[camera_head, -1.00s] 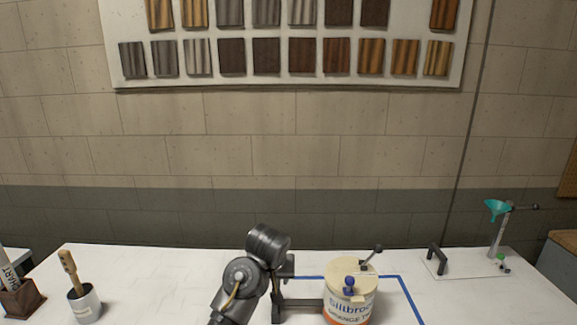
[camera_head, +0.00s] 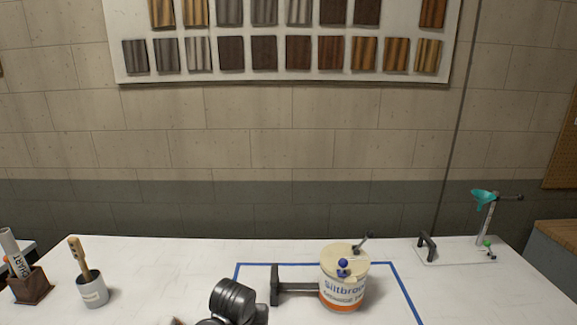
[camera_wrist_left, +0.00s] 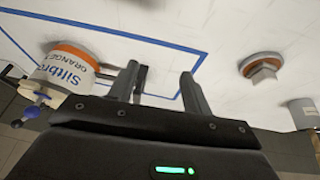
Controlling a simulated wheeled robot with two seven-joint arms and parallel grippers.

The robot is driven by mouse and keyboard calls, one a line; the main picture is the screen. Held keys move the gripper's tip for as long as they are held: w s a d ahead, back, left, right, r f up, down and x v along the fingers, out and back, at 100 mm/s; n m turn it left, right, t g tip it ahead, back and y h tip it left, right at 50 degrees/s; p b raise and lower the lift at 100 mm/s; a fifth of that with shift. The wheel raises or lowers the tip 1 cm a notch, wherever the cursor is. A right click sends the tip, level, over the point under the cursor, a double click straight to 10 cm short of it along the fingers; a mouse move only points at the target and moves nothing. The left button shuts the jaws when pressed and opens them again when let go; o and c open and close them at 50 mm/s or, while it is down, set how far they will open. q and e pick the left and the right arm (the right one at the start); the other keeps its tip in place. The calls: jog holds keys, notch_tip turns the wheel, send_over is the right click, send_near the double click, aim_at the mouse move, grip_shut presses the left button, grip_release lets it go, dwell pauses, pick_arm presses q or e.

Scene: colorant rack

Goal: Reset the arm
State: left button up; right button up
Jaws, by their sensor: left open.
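My left arm (camera_head: 233,300) shows at the bottom of the head view, low and left of the white and orange can (camera_head: 343,285). Its fingers are out of sight there. My right gripper is in neither view.
Blue tape (camera_head: 300,264) marks an area around the can. A cup with a brush (camera_head: 92,290) and a brown holder (camera_head: 32,287) stand at left. A stand with a teal funnel (camera_head: 484,197) is at back right. The table between the cup and tape is mostly clear.

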pick_arm(q)
jog(key=s+a+f, duration=0.4)
jog(key=s+f, duration=0.1)
jog(key=s, duration=0.3)
jog(key=s+a+f, duration=0.4)
jog(key=s, duration=0.4)
jog(key=s+a+m+g, duration=0.1)
jog(key=s+a, duration=0.3)
jog(key=s, duration=0.5)
jog(key=s+a+m, duration=0.1)
jog(key=s+a, duration=0.2)
jog(key=s, duration=0.6)
notch_tip(320, 180, down, 32)
jog(key=f+g+b, duration=0.1)
jog(key=b, duration=0.6)
jog(key=s+a+f+b, duration=0.1)
jog(key=s+f+b, duration=0.2)
jog(key=s+f, duration=0.5)
jog(key=s+a+f+g+b, duration=0.1)
jog(key=s+f+b, duration=0.2)
jog(key=s+f, duration=0.6)
notch_tip(320, 180, down, 5)
jog(key=shift+a+f+g+y, duration=0.15)
jog(key=shift+a+g+y, duration=0.15)
jog(key=shift+y, duration=0.1)
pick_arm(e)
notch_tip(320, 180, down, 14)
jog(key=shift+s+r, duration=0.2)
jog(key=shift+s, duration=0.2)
